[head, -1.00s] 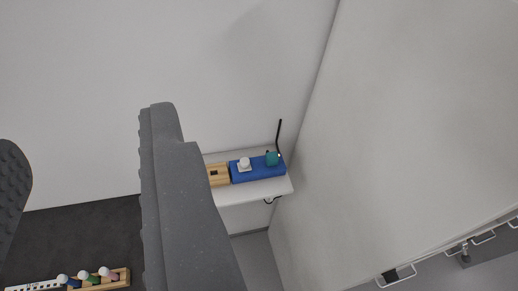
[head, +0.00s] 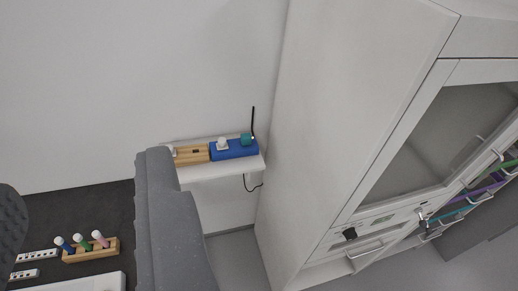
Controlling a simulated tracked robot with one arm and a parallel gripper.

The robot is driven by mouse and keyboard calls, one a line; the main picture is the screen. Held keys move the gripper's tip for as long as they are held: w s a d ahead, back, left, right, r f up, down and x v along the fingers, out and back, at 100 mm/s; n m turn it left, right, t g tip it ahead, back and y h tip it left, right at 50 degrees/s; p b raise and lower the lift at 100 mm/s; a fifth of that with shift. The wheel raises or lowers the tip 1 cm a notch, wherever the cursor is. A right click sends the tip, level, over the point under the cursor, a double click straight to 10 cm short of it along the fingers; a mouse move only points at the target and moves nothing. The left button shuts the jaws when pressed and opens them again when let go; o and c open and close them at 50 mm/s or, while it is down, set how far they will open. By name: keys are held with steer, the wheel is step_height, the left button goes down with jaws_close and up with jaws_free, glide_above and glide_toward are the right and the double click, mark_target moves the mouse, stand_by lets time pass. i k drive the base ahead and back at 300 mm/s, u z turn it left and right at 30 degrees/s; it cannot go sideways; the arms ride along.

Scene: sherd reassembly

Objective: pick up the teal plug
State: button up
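The teal plug (head: 246,139) is small and sits at the right end of a blue block (head: 233,151), on a white shelf (head: 222,172) against the wall. A white plug (head: 222,144) stands on the same block, to its left. A black cord or rod rises right beside the teal plug. My gripper (head: 82,172) shows as two large grey fingers spread wide apart at the lower left, with nothing between them near the tips. The right finger covers the left end of the shelf. The teal plug lies right of both fingers and looks well beyond them.
A wooden block (head: 192,155) adjoins the blue one on the shelf. A tall white cabinet (head: 340,110) with a glass door stands close on the right. At lower left, a wooden rack (head: 92,252) holds blue, green and pink pegs near white power strips (head: 36,256).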

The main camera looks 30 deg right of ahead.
mark_target(246, 138)
steer(key=z, duration=0.35)
steer(key=i, duration=1.35)
steer(key=z, duration=0.2)
